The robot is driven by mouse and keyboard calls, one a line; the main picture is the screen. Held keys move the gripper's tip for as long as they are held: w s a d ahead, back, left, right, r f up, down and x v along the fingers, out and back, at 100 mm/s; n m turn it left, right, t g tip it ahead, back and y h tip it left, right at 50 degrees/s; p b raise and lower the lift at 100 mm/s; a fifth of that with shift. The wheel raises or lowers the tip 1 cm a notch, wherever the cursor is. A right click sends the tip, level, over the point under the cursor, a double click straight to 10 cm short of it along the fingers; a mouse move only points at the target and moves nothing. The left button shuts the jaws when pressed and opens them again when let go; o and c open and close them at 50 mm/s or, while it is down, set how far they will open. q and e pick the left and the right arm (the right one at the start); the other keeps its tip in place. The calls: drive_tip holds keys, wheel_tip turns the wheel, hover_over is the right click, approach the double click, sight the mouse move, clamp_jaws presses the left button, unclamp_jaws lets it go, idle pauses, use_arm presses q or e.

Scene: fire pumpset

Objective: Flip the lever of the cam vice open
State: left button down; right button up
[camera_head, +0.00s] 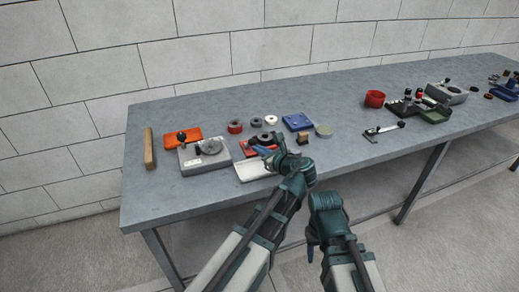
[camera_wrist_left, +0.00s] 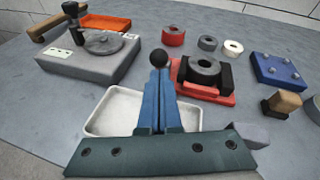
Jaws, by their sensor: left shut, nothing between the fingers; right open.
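The cam vice shows in the left wrist view as a red base (camera_wrist_left: 205,95) with black jaws around a grey ring (camera_wrist_left: 205,66). In the head view its red part (camera_head: 248,148) is partly hidden by my left gripper (camera_head: 260,149). A black ball knob (camera_wrist_left: 159,57), seemingly on the vice's lever, appears right at the tips of my left gripper (camera_wrist_left: 159,76). The lever's shaft is hidden behind the blue fingers, and I cannot tell if they touch the knob. My left gripper is shut and empty. My right gripper (camera_head: 312,240) is open, low in front of the table.
A white tray (camera_wrist_left: 101,126) lies beneath and left of my left fingers. A grey fixture (camera_head: 202,157) with a round disc stands to the left. Loose rings (camera_wrist_left: 207,43) and a blue block (camera_wrist_left: 277,70) lie behind and right.

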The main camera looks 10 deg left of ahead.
use_arm(q)
drive_tip(key=shift+w+a+r+h+p, duration=0.15)
drive_tip(key=shift+r+p, duration=0.15)
drive_tip(key=shift+p, duration=0.25)
drive_tip(key=shift+w+r+h+p, duration=0.15)
drive_tip(key=shift+r+p, duration=0.15)
drive_tip(key=shift+p, duration=0.2)
drive_tip(key=w+a+r+m+g+h+p, duration=0.1)
drive_tip(key=w+a+r+g+h+p, duration=0.2)
drive_tip(key=w+a+g+h+p, duration=0.3)
drive_tip(key=shift+w+a+r+m+g+h+p, duration=0.25)
drive_tip(key=shift+w+a+g+p, duration=1.1)
drive_tip(key=shift+w+p, duration=2.65)
drive_tip(key=shift+s+d+f+g+p, duration=0.1)
drive_tip(key=shift+s+d+g+p, duration=0.05)
drive_tip(key=shift+s+p, duration=0.4)
drive_tip(key=shift+s+d+g+p, duration=0.1)
drive_tip(key=shift+s+d+p, duration=0.05)
drive_tip(key=shift+s+p, duration=0.35)
